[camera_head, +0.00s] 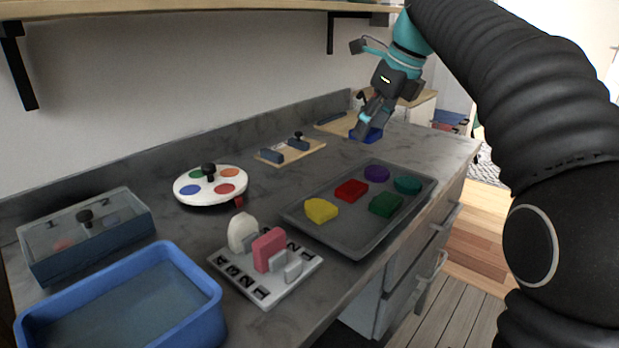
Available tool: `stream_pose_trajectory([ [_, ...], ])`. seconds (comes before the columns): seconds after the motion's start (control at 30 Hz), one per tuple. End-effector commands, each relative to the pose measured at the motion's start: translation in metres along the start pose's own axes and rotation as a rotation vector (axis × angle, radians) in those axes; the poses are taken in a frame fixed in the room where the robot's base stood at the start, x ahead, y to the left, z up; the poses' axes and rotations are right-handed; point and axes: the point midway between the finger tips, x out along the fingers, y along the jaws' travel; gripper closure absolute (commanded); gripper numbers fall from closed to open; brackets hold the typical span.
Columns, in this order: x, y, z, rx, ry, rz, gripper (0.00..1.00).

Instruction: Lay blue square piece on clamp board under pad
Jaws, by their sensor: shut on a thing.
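My gripper (364,131) points down at the far end of the counter and is shut on the blue square piece (373,137). The piece is low, at or just above the right end of a light wooden board (335,125); contact with the board is hard to tell. A dark bar lies at that board's left end. A second light wooden board (301,156) nearer carries two blue-grey blocks and a black knob. I cannot tell for certain which board is the clamp board, and a pad is not clearly seen.
A grey tray (338,239) holds yellow, red, purple, teal and green pieces. A round white palette (211,199), a white lettered stand (225,263), a lidded box (40,262) and a blue basin (202,285) stand nearer. A shelf (150,12) hangs above the counter.

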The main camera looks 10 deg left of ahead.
Motion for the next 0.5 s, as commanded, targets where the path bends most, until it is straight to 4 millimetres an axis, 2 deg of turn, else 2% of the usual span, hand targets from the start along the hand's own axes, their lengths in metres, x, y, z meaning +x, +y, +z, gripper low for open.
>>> stream_pose_trajectory([
  [0.17, 0.022, 0.007, 0.014, -0.018, -0.006, -0.005, 0.87],
  [0.5, 0.082, 0.034, 0.055, -0.017, -0.006, -0.005, 0.87],
])
